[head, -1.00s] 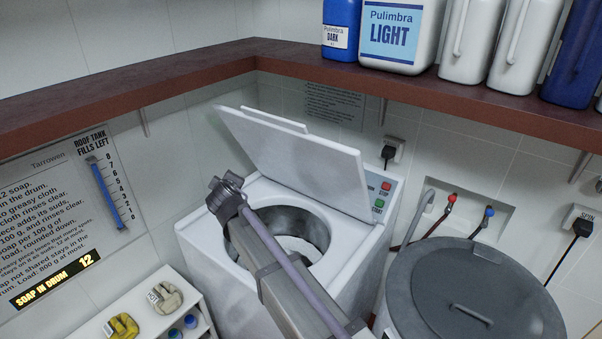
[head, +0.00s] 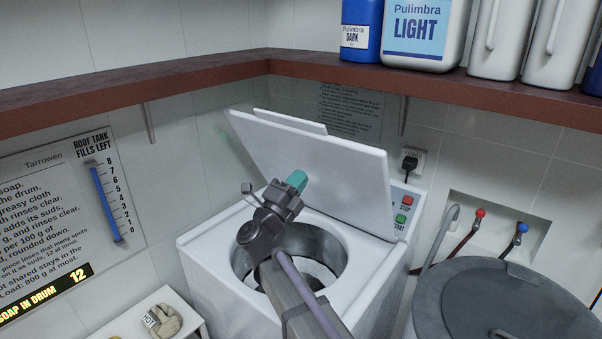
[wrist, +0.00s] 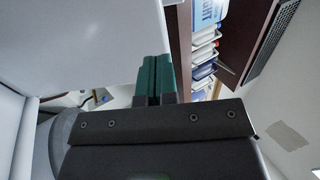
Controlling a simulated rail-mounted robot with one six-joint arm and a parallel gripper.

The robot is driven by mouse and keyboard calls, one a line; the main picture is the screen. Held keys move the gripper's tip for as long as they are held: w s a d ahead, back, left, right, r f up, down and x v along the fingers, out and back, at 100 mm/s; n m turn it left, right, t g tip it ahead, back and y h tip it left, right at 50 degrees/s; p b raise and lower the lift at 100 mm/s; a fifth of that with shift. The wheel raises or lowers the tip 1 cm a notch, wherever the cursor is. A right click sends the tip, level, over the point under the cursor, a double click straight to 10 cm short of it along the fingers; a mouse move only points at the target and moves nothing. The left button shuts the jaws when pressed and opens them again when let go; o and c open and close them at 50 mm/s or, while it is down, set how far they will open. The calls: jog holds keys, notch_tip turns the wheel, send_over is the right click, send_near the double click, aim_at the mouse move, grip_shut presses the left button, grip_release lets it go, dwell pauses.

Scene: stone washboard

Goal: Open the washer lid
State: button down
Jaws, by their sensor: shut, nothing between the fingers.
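The white washer (head: 205,265) stands in the corner with its lid (head: 340,165) raised and tilted back above the open round drum (head: 330,255). My gripper (head: 297,181) is over the drum with its teal fingers shut and empty, close to the inner face of the lid. I cannot tell whether the fingertips touch the lid. In the wrist view the shut teal fingers (wrist: 153,80) stand beside a large pale panel, apparently the lid (wrist: 90,40).
A dark red shelf (head: 440,92) with bottles runs above the washer. A grey lidded tub (head: 480,310) stands to the right, below red and blue taps. The red and green buttons (head: 404,209) sit at the washer's back right. A white rack (head: 150,325) is at front left.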

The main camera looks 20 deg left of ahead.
aim_at(327, 141)
jog(key=p+x, duration=0.4)
jog(key=x, duration=0.6)
jog(key=shift+w+r, duration=0.1)
jog(key=shift+r, duration=0.1)
jog(key=shift+w+d, duration=0.15)
jog(key=shift+w, duration=0.2)
